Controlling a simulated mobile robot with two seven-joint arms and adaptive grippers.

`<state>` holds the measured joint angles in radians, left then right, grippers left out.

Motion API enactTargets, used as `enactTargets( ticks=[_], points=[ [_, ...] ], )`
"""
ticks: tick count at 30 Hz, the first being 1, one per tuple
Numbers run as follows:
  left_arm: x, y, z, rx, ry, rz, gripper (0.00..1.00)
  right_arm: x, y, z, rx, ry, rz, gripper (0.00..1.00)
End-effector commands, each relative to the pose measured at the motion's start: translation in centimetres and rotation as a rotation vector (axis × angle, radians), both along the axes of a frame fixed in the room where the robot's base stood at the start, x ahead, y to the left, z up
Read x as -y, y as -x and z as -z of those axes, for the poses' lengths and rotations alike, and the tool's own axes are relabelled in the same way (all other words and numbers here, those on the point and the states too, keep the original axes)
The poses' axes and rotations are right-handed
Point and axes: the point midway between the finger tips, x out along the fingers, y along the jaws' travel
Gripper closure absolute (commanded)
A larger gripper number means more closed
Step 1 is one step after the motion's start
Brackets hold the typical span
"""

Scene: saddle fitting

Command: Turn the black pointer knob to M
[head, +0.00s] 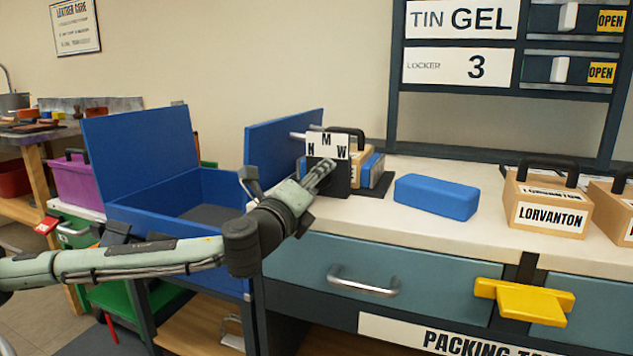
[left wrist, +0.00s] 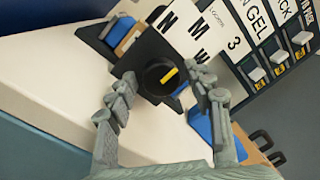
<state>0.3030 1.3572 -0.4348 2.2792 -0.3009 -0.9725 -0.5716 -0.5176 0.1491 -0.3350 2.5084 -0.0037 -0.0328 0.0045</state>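The black pointer knob (left wrist: 158,80) with a yellow pointer mark sits on the face of a black block (left wrist: 140,58), which also shows in the head view (head: 330,178). A white plate (head: 328,146) above it carries the letters N, M and W, with M in the middle. In the left wrist view the yellow mark points up and right, roughly between M and W. My left gripper (left wrist: 165,98) is open, its fingers apart on either side of the knob, with no clear contact. In the head view my left gripper (head: 318,182) hides the knob. My right gripper is not in view.
A blue block (head: 437,197) and a handled LORVANTON box (head: 547,205) stand right of the knob block on the counter. An open blue chest (head: 190,185) is at left. A yellow handle (head: 525,301) juts from the front. Clear countertop lies before the block.

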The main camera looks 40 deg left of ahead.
Motion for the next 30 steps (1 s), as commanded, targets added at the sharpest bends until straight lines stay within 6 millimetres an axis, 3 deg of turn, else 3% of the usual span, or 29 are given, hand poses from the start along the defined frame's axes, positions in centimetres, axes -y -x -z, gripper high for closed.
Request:
enactTargets(
  ticks=[11,22,30],
  points=[
    [0.1,0.4,0.0,-0.001,-0.002,0.001,0.42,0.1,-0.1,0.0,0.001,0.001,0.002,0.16],
    [1.1,5.4,0.5,-0.005,-0.007,0.002,0.42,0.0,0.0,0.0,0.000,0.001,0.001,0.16],
    [1.4,7.3,0.6,0.000,-0.002,0.000,0.42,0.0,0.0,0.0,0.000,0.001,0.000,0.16]
  ],
)
